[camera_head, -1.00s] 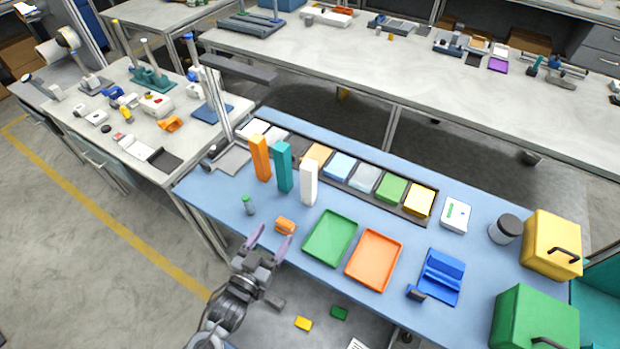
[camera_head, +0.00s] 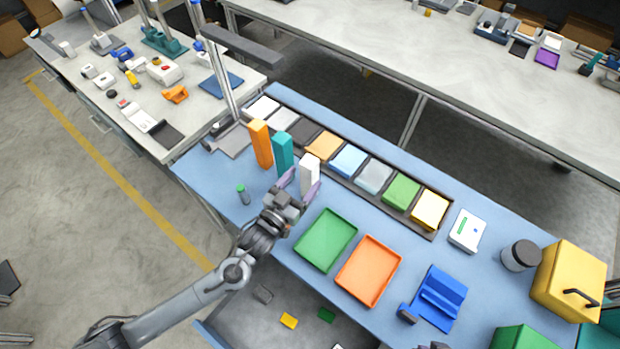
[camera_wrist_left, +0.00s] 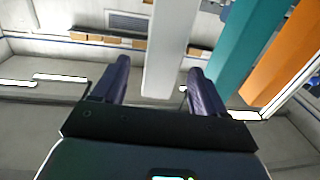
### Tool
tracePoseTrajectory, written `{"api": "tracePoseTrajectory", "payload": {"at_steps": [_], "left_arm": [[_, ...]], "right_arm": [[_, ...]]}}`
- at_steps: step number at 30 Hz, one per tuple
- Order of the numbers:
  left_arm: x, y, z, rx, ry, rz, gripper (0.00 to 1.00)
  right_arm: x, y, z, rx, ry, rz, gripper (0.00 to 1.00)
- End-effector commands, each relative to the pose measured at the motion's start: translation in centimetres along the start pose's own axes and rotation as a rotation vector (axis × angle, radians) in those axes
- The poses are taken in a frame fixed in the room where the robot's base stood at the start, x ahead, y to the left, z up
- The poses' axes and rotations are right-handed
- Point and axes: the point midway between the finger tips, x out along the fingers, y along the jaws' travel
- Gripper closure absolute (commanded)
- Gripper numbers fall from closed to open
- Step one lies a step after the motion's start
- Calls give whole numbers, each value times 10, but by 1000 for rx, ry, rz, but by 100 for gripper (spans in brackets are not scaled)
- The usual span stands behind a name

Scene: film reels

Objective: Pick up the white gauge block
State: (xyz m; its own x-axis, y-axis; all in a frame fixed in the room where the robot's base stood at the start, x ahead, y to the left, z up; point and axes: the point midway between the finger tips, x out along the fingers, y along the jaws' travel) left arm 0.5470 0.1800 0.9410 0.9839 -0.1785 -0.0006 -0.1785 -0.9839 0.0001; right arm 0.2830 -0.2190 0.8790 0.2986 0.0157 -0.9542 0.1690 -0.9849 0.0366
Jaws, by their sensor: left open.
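The white gauge block (camera_head: 311,172) stands upright on the blue bench, the rightmost of three tall blocks. My left gripper (camera_head: 299,187) is at it, jaws open, with its purple fingers one on each side of the block's lower part in the head view. The left wrist view shows the white block (camera_wrist_left: 170,48) rising between the two spread fingers (camera_wrist_left: 158,82). I cannot tell whether either finger touches it. My right gripper is not in view.
A teal block (camera_head: 283,153) and an orange block (camera_head: 260,145) stand close on the left. A green tray (camera_head: 326,240) and an orange tray (camera_head: 369,270) lie to the right. A row of coloured tiles runs behind.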

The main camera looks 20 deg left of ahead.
Motion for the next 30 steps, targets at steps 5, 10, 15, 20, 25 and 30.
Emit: {"api": "tracePoseTrajectory", "payload": {"at_steps": [5,10,15,20,25,30], "left_arm": [[10,0,-1,0,1,1,28],[25,-1,-4,1,3,0,28],[47,-2,-6,0,1,-1,28],[59,-2,-6,1,1,0,28],[60,-2,-6,1,0,0,28],[60,-2,-6,0,0,0,38]], "right_arm": [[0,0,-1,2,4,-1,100],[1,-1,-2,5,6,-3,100],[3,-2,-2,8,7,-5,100],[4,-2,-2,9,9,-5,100],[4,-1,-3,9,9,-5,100],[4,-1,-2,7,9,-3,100]]}}
